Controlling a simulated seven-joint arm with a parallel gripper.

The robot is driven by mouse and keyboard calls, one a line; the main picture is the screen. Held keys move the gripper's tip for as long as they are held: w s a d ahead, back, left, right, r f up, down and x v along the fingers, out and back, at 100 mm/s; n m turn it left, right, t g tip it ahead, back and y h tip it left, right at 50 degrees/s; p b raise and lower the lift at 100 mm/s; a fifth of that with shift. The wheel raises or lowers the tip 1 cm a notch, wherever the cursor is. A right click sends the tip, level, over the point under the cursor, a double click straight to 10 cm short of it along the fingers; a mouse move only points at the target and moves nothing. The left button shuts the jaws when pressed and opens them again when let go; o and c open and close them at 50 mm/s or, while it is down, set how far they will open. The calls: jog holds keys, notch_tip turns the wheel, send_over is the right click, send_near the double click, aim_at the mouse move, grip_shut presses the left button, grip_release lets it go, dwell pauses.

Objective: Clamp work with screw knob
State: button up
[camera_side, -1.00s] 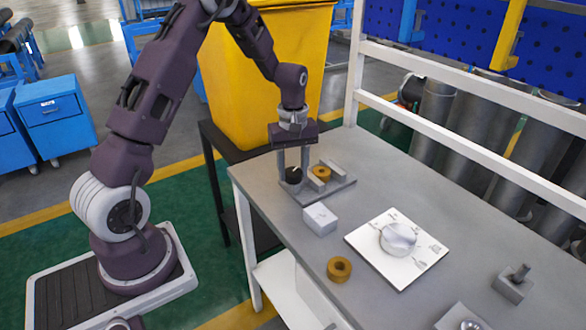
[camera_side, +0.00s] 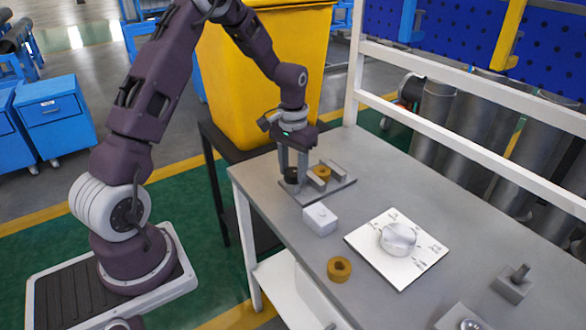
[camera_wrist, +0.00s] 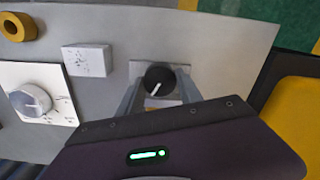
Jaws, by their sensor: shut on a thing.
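A black round screw knob (camera_wrist: 160,79) with a white line on its face sits at the left end of the grey clamp fixture (camera_side: 310,196). My gripper (camera_wrist: 158,88) points down with one finger on each side of the knob, shut on it. In the side view the fingers of my gripper (camera_side: 292,178) partly hide the knob (camera_side: 290,174). A brown-yellow ring-shaped workpiece (camera_side: 322,172) sits in the fixture between grey uprights, right of the knob. In the wrist view my gripper body hides most of the fixture and workpiece. Whether the screw touches the workpiece cannot be seen.
A white-grey block (camera_side: 320,219) stands just in front of the fixture. A white plate with a large dial (camera_side: 398,238), a loose brown ring (camera_side: 339,269) and a grey block with a peg (camera_side: 513,282) lie further right. A yellow bin (camera_side: 265,80) stands behind the table.

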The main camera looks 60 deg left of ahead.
aim_at(293, 171)
jog(key=m, duration=0.4)
jog(key=shift+m, duration=2.2)
jog(key=o, duration=1.4)
jog(key=shift+c, duration=0.2)
notch_tip(293, 171, up, 7)
jog(key=shift+r, duration=0.1)
